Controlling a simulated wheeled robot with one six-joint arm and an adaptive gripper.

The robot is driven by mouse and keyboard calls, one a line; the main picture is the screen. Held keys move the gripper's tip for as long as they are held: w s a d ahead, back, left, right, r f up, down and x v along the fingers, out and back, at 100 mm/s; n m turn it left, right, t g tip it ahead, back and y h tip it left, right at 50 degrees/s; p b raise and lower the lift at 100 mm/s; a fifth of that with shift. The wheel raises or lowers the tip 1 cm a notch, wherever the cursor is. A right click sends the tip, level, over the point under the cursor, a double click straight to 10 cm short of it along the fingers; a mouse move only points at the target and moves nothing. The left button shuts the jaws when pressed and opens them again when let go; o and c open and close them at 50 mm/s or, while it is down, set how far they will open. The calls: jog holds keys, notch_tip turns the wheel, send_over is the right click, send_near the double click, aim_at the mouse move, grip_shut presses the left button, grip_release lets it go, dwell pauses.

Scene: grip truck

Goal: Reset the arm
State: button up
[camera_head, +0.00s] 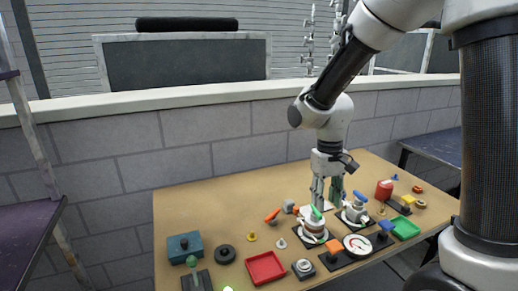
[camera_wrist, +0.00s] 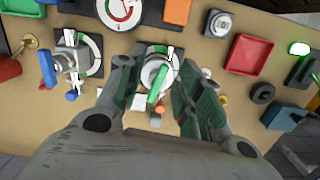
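My gripper (camera_head: 327,203) points down over the table, with its two fingers apart and nothing seen between their tips. In the wrist view my gripper (camera_wrist: 158,72) frames a round metal valve with a green handle (camera_wrist: 157,84) on a dark plate. The green-handled valve also shows in the head view (camera_head: 314,226), just below the fingertips. I cannot tell whether the fingers touch it.
A blue-handled valve (camera_head: 355,210), a gauge (camera_head: 357,244) and a red can (camera_head: 384,190) stand close by on the table (camera_head: 210,215). A red tray (camera_head: 265,268) and a blue box (camera_head: 184,246) are at left. A wall runs behind.

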jog(key=s+d+r+m+t, duration=0.2)
jog(key=s+d+r+t, duration=0.3)
jog(key=s+d+r, duration=0.8)
jog(key=s+r, duration=0.3)
jog(key=shift+d+t, duration=0.3)
jog(key=shift+d, duration=0.05)
jog(key=shift+c, duration=0.2)
dwell(0.8)
